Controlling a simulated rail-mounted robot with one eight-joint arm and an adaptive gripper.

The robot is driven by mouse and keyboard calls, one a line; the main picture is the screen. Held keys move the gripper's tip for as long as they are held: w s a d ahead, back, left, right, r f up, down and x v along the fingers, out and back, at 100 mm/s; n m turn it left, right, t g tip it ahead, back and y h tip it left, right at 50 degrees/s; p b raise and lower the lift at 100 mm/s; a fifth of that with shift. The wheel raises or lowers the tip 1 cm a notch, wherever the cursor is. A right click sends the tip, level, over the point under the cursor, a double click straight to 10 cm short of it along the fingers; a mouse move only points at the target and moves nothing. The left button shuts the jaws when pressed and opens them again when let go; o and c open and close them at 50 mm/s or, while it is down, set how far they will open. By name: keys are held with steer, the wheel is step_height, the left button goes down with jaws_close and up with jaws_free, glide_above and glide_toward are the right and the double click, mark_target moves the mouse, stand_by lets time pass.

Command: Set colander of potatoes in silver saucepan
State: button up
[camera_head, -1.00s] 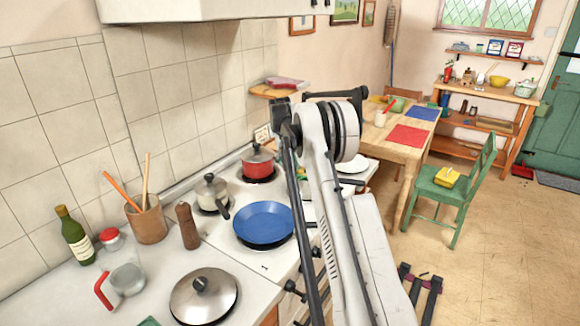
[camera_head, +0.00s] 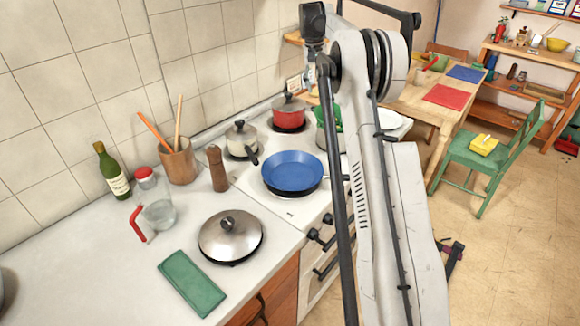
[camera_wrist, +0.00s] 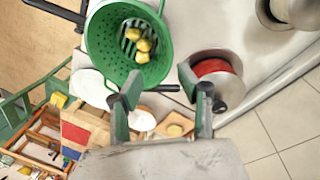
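The green colander (camera_wrist: 103,48) shows in the wrist view with several yellow potatoes (camera_wrist: 142,45) inside. In the head view the colander (camera_head: 323,136) stands at the stove's far right, partly hidden by my arm. A silver-grey saucepan (camera_head: 241,139) with a lid and dark handle sits on the stove's back left; part of a light pot shows in the wrist view (camera_wrist: 290,12). My gripper (camera_wrist: 165,98) is open and empty, its fingers below and right of the colander in the wrist picture. A thin black handle lies between the fingertips in that view; whose it is I cannot tell.
A red lidded pot (camera_head: 289,113) and blue frying pan (camera_head: 292,172) are on the stove. A pepper mill (camera_head: 217,169), utensil crock (camera_head: 179,161), glass jug (camera_head: 157,211), wine bottle (camera_head: 112,171), steel lid (camera_head: 230,238) and green cloth (camera_head: 192,283) occupy the counter.

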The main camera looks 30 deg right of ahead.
steer(key=s+a+r+n+t, duration=0.1)
steer(key=s+a+r, duration=0.45)
steer(key=a, duration=0.25)
steer(key=s+a+r+n+t, duration=0.1)
steer(key=s+a+r+t, duration=0.1)
steer(key=s+a+r, duration=0.5)
steer(key=s+a+r+n+t, duration=0.15)
steer(key=s+a, duration=0.35)
steer(key=a, duration=0.5)
steer(key=s+a+f+t, duration=0.1)
steer(key=s+a+f, duration=0.3)
steer(key=s, duration=0.5)
steer(key=s+a+f+n+t+y, duration=0.1)
steer(key=s+a+f, duration=0.3)
steer(key=s, duration=0.5)
steer(key=s+a+f+n+t, duration=0.1)
steer(key=s+a+f, duration=0.3)
steer(key=s, duration=0.5)
steer(key=shift+a, duration=1.2)
steer(key=shift+f+n, duration=0.25)
